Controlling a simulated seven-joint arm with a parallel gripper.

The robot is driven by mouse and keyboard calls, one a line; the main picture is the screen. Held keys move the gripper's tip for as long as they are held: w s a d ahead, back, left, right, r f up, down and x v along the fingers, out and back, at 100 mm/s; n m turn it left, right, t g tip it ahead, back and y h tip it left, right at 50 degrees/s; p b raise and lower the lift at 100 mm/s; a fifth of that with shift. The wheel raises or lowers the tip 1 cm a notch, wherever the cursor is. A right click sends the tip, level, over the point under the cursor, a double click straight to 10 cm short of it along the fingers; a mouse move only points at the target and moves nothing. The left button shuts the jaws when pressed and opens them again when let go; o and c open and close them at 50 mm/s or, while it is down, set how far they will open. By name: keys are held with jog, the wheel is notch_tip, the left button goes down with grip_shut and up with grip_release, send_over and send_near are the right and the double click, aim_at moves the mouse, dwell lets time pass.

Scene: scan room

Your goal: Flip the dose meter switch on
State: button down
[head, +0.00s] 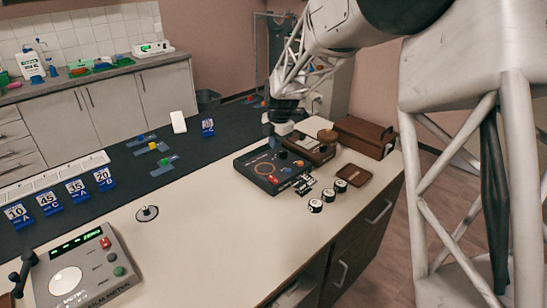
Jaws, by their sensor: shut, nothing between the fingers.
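My gripper (283,127) points down over the back of a black box (252,165) with an orange ring, a red button and small knobs on its top. The gripper is shut and empty. Whether its tips touch the box cannot be told. A brown-framed instrument (312,150) stands just right of the gripper, behind the black box. A grey console (88,285) with green displays, a white dial and red and green buttons stands at the lower left; its lettering ends in "METER". Which device is the dose meter, and its switch position, cannot be made out for certain.
A wooden case (365,135) stands at the counter's back right, with a brown tray (353,175) before it. Small black-and-white round pieces (329,195) lie beside the black box. Numbered blue signs (77,191) stand left. The white counter (215,225) is clear in the middle.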

aim_at(274, 179)
jog(key=f, duration=0.4)
jog(key=w+a+f, duration=0.1)
jog(key=f, duration=0.8)
jog(key=shift+w+a+f, duration=0.2)
jog(key=shift+f, duration=0.1)
jog(key=shift+a+f+g, duration=0.1)
jog(key=shift+f+g, duration=0.1)
jog(key=shift+g, duration=0.1)
jog(key=shift+s, duration=0.1)
jog(key=shift+s+d+r, duration=0.2)
jog(key=shift+s+d, duration=0.2)
jog(key=shift+d, duration=0.15)
jog(key=shift+r, duration=0.15)
dwell(0.5)
notch_tip(274, 179, up, 14)
jog(key=s+d, duration=0.1)
jog(key=shift+s+d, duration=0.2)
jog(key=shift+d, duration=0.05)
dwell(0.3)
